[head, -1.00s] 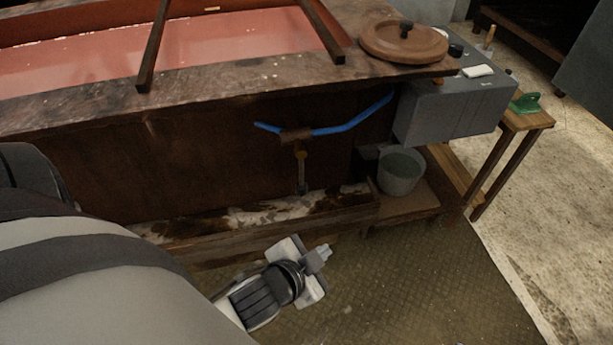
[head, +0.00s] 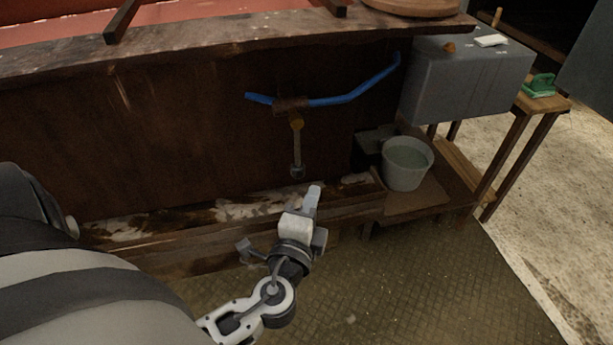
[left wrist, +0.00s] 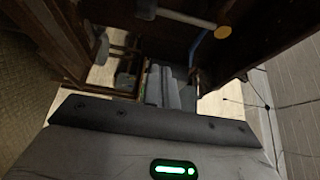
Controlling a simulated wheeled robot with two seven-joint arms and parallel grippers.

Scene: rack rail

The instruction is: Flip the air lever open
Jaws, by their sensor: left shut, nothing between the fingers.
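The air lever (head: 297,153) hangs down, a thin grey handle below a yellow-orange pivot, under a brown fitting (head: 291,104) on a blue hose (head: 345,98). My left gripper (head: 313,192) is shut and empty. In the head view it appears just below and slightly right of the lever's lower end, with a gap between them. In the left wrist view, the shut fingers (left wrist: 166,85) point away. A pale rod with a yellow end, seemingly the lever (left wrist: 185,20), crosses the top, and the blue hose (left wrist: 194,48) shows beside it. My right gripper is not in view.
The dark tank wall (head: 190,125) stands behind the lever, with a wooden ledge (head: 150,242) along its foot. A grey box (head: 465,85) and a bucket of water (head: 407,163) stand to the right. The floor (head: 430,290) in front is clear.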

